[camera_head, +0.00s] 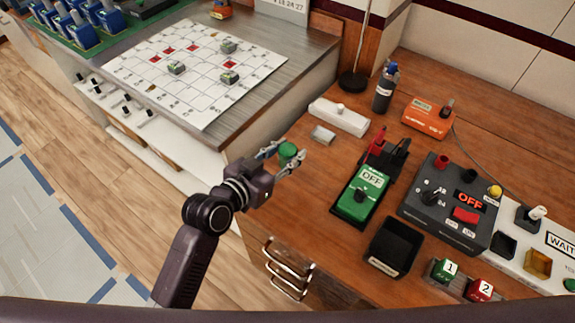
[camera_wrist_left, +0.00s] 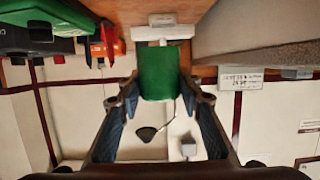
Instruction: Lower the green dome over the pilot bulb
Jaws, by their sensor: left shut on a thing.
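My left gripper (camera_head: 285,160) is shut on the green dome (camera_head: 288,151), a small green cap, and holds it near the left edge of the wooden bench. In the left wrist view the green dome (camera_wrist_left: 158,75) sits between the two fingers. A white base (camera_head: 345,121) with a small pale rounded piece on top, which looks like the pilot bulb (camera_head: 340,107), is on the bench beyond and to the right of the dome. The dome is apart from it. In the left wrist view the white base (camera_wrist_left: 163,32) is partly hidden behind the dome. My right gripper is not in view.
A small grey block (camera_head: 322,134) lies in front of the white base. A green device marked OFF (camera_head: 360,192) with red and black parts, a black bin (camera_head: 394,246) and a dark control box (camera_head: 450,202) stand to the right. A dark bottle (camera_head: 384,92) is behind.

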